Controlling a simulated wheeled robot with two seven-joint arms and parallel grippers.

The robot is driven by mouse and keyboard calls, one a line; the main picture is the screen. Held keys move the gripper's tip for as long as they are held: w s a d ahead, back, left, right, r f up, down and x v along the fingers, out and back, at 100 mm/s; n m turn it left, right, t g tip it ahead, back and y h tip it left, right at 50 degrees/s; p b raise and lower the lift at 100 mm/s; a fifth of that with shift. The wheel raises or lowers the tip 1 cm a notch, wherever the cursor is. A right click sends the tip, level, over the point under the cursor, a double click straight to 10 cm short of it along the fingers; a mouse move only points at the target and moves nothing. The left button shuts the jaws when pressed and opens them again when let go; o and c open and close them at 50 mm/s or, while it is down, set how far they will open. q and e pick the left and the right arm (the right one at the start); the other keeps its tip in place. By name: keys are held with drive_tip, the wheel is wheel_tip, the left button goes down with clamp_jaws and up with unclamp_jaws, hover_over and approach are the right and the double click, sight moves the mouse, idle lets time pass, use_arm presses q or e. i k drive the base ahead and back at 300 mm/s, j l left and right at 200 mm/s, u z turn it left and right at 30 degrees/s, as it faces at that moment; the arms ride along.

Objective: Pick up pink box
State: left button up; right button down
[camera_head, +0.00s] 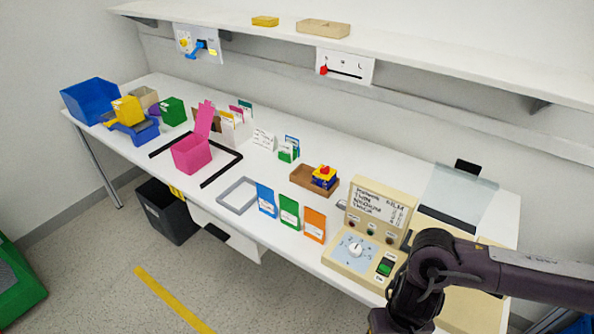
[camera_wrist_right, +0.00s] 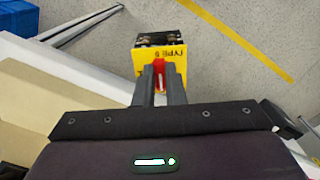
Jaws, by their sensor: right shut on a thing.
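The pink box (camera_head: 190,156) stands on the white table at the left, inside a black tape outline, with a tall pink flap rising at its back right. My right arm is at the lower right of the head view, far from the pink box; its fingertips are out of that view. The pink box is not in the right wrist view. My left gripper is not in view.
A beige control panel (camera_head: 352,252) with a dial stands at the table's front right. Blue, green and orange cards (camera_head: 289,211) stand along the front edge. A wooden tray (camera_head: 315,180) holds small blocks. A dark bin (camera_head: 165,214) stands on the floor below the pink box.

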sight(191, 153)
drive_tip(key=i+j+z, duration=0.15)
drive_tip(key=j+z, duration=0.15)
drive_tip(key=j, duration=0.2)
drive_tip(key=i+j+z, duration=0.1)
drive_tip(key=j+z, duration=0.25)
drive_tip(key=j, duration=0.15)
drive_tip(key=j+z, duration=0.3)
drive_tip(key=j, duration=0.2)
drive_tip(key=j+z, duration=0.2)
drive_tip(key=j, duration=2.6)
drive_tip(key=i, duration=0.05)
